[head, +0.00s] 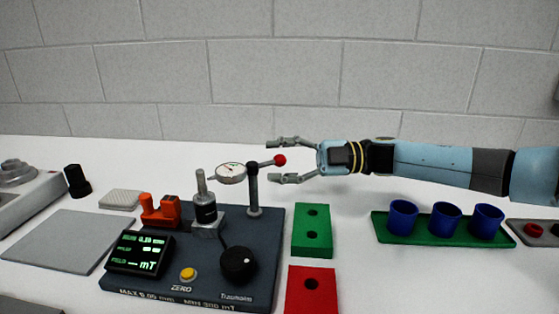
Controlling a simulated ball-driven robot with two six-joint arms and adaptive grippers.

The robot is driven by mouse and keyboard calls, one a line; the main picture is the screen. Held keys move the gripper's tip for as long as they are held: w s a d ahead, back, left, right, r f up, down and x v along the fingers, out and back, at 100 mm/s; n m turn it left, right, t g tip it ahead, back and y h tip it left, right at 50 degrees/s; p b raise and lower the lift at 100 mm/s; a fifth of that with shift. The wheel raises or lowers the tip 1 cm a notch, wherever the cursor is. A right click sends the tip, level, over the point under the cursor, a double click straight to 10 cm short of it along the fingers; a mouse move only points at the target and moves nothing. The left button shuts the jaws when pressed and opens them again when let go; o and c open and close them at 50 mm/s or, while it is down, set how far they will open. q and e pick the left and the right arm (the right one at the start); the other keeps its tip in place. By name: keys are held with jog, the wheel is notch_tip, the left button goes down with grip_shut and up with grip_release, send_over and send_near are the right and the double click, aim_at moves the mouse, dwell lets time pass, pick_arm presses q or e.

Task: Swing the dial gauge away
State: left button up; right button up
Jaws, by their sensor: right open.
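The dial gauge (231,173) has a round white face and sits on an arm at the top of a dark post (254,190). A red ball knob (280,160) is at the other end of this arm, pointing right. The post stands on a dark blue base (190,268). The gauge face is just right of the top of a silver-tipped cylinder (206,208). My right gripper (272,159) comes in from the right. It is open, with one finger above and one below the knob in the picture. I cannot tell whether it touches the knob. My left gripper is out of view.
The base carries a display (140,252), a yellow button (188,273), a black dial (238,264) and an orange block (160,210). Green (312,240) and red blocks (311,296) stand to its right. A green tray (383,230) holds blue cups (445,219). A grey mat (60,240) lies left.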

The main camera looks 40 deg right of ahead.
grip_shut()
dwell(0.3)
dwell(0.3)
